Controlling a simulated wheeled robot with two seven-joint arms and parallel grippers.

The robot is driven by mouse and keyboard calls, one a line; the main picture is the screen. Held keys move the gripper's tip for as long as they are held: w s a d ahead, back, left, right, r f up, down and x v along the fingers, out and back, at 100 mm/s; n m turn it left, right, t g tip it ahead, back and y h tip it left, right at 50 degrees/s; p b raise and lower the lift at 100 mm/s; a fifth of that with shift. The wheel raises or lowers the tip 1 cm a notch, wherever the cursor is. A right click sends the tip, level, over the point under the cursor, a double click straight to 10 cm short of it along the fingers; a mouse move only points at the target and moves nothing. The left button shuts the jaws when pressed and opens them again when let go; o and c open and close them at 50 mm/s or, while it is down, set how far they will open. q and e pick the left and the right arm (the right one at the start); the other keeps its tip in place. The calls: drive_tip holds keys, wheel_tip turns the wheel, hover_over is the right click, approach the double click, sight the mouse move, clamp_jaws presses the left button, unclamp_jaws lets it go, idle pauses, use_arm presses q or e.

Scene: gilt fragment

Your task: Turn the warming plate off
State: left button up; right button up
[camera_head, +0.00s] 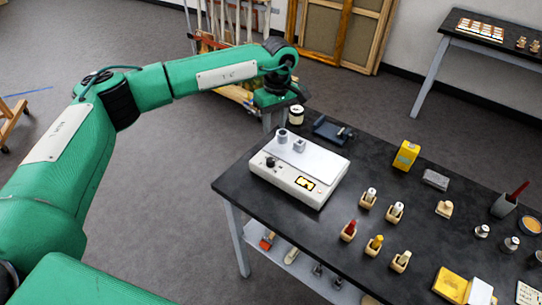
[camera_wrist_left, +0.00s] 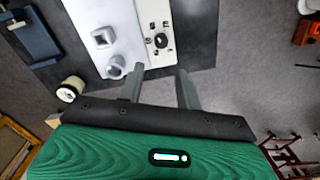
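The warming plate (camera_head: 322,163) is a white box on the near left part of the black table, with a dark knob (camera_head: 270,162) and a small lit yellowish display (camera_head: 305,184) on its front panel. Two small grey metal pieces (camera_head: 299,145) stand on its top. In the left wrist view the plate (camera_wrist_left: 105,17) is at the upper left, with its knob (camera_wrist_left: 160,40) beyond my fingertips. My left gripper (camera_wrist_left: 158,72) is open and empty, apart from the knob. In the head view its fingers are hard to make out at the arm's end. My right gripper is not in view.
A cream jar (camera_head: 296,115) and a dark blue device (camera_head: 332,130) stand behind the plate. Several small bottles in wooden holders (camera_head: 367,200) and a yellow box (camera_head: 406,155) are to its right. Open floor lies left of the table (camera_head: 228,187).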

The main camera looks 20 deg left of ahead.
sight(271, 159)
use_arm(q)
drive_tip(key=f+p, duration=0.1)
drive_tip(key=f, duration=0.3)
drive_tip(key=f+p, duration=0.2)
drive_tip(key=f, duration=0.2)
drive_tip(key=f+p, duration=0.1)
drive_tip(key=f, duration=0.3)
drive_tip(key=shift+s+a+f, duration=0.15)
drive_tip(key=shift+s+a, duration=0.1)
drive_tip(key=shift+a, duration=0.15)
drive_tip(key=shift+f+p, duration=0.35)
drive_tip(key=shift+f, duration=0.3)
